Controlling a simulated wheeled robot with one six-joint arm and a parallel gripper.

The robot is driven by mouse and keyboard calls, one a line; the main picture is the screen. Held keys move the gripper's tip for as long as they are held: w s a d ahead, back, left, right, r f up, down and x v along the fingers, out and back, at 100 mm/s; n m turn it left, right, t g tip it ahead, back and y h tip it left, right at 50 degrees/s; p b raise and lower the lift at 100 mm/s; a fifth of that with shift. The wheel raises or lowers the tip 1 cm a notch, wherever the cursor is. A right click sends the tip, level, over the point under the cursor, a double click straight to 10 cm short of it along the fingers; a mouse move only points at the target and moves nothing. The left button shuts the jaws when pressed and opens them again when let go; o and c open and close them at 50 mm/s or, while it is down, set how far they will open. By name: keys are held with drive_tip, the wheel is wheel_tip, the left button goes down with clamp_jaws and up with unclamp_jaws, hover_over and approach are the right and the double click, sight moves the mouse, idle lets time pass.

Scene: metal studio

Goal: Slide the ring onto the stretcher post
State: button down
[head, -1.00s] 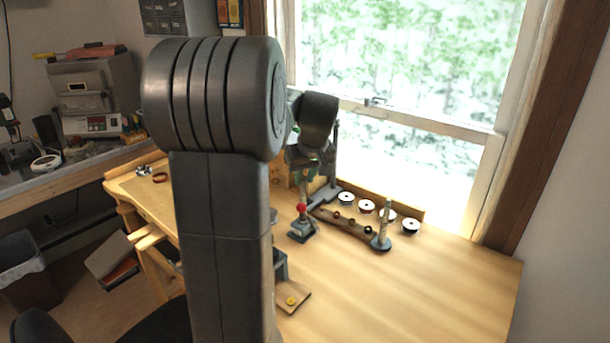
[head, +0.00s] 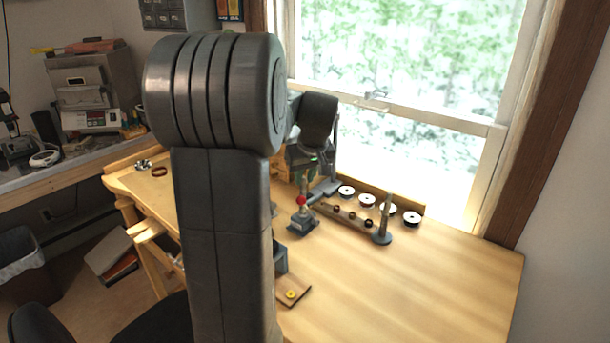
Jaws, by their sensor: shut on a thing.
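My gripper (head: 304,177) is at the far end of my arm, near the back of the wooden bench in the head view. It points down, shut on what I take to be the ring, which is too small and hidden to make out. Just below it is a small grey stand (head: 302,222) with a red part (head: 301,201) on top; I cannot tell whether they touch. A tall, slim grey post (head: 386,214) stands upright on a round base to the right, apart from my gripper. I cannot tell for certain which is the stretcher post.
A dark wooden strip (head: 345,218) with several small round pieces lies between the stand and the slim post. Several white-topped discs (head: 367,200) line the back edge. A small board (head: 293,291) with a yellow round piece lies in front. The bench's right side (head: 440,285) is clear.

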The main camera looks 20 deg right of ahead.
drive_tip(key=c, duration=1.2)
unclamp_jaws()
drive_tip(key=shift+r, duration=0.1)
drive_tip(key=b+v, duration=0.1)
drive_tip(key=v, duration=1.2)
drive_tip(key=shift+s+r, duration=0.1)
drive_tip(key=shift+r, duration=0.2)
drive_tip(key=shift+f, duration=0.15)
drive_tip(key=p+x, duration=0.1)
drive_tip(key=x, duration=1.2)
drive_tip(key=shift+f, duration=0.15)
drive_tip(key=shift+r+p, duration=0.3)
drive_tip(key=shift+r, duration=0.05)
